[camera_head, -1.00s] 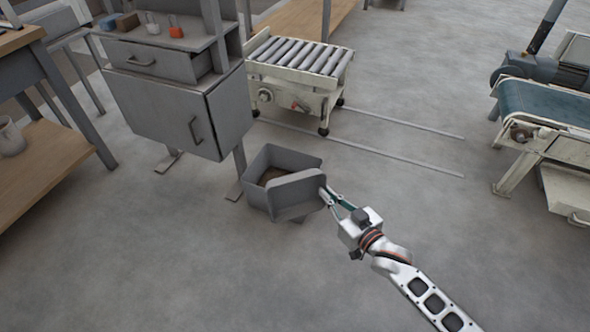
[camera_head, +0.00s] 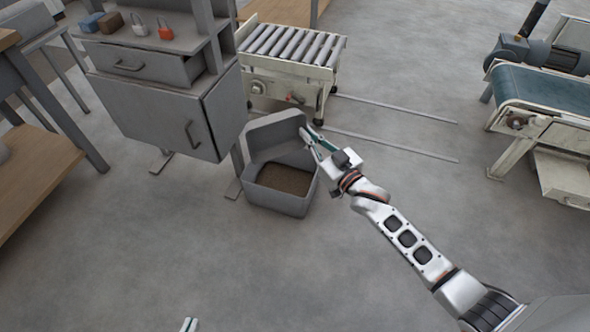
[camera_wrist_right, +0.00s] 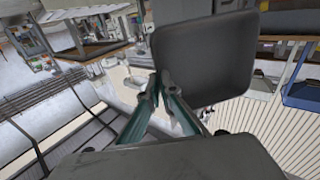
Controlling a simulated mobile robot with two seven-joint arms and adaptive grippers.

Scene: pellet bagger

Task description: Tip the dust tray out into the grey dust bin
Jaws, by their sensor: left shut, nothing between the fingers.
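The grey dust bin (camera_head: 279,201) stands on the floor beside the grey cabinet, with brown dust (camera_head: 285,179) inside. The grey dust tray (camera_head: 274,137) is tilted steeply at the bin's far side, above its rim. Whether it touches the rim I cannot tell. My right gripper (camera_head: 311,143) is shut on the tray's right edge. In the right wrist view, the tray (camera_wrist_right: 203,62) is a broad dark panel beyond the fingertips (camera_wrist_right: 158,84). Whether dust is left in it I cannot see. My left gripper (camera_head: 188,325) is shut and empty at the bottom edge, mostly out of frame.
The grey cabinet (camera_head: 160,112) with a drawer stands left of the bin, with padlocks (camera_head: 165,31) on top. A roller conveyor (camera_head: 290,62) stands behind the bin. A belt conveyor (camera_head: 545,95) is at the right. The floor in front is clear.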

